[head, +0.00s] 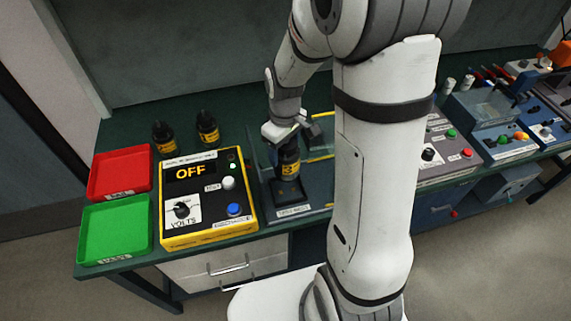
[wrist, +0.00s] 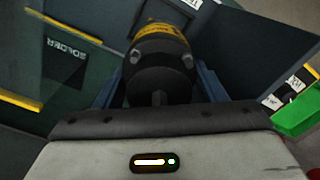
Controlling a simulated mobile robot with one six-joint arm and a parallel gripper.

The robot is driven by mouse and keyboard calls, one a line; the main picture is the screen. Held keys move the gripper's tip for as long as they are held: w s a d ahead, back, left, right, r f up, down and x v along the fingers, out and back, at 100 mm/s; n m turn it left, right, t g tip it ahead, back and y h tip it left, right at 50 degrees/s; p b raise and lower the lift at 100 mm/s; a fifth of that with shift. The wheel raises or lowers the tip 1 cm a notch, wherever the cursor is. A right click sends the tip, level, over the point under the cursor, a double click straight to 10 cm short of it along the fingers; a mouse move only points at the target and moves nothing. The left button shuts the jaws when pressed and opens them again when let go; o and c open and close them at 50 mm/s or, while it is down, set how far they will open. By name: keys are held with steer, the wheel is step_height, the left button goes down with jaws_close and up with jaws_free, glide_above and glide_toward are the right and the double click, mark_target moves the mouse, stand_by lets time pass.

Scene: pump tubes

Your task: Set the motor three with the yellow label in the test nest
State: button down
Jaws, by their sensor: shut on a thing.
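My gripper (head: 286,146) is shut on a dark cylindrical motor with a yellow label (head: 289,168) that reads 3. The motor is upright. In the wrist view the motor (wrist: 160,70) sits between the two fingers, with its shaft end and yellow band showing. The test nest (head: 287,193) is a dark block on a base with a small label plate, directly below the motor. The motor's lower end is at or just over the nest; I cannot tell if it is seated.
Two other dark motors with yellow labels (head: 163,137) (head: 207,130) stand at the back left. A yellow-edged tester (head: 247,217) showing OFF is left of the nest. Red (head: 120,173) and green (head: 114,229) trays lie further left. Control boxes (head: 449,147) stand right of my arm.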

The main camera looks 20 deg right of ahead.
mark_target(285, 169)
steer(key=shift+f+p, duration=0.55)
steer(key=shift+f, duration=3.75)
steer(key=shift+f, duration=0.2)
steer(key=shift+c, duration=1.5)
jaws_free()
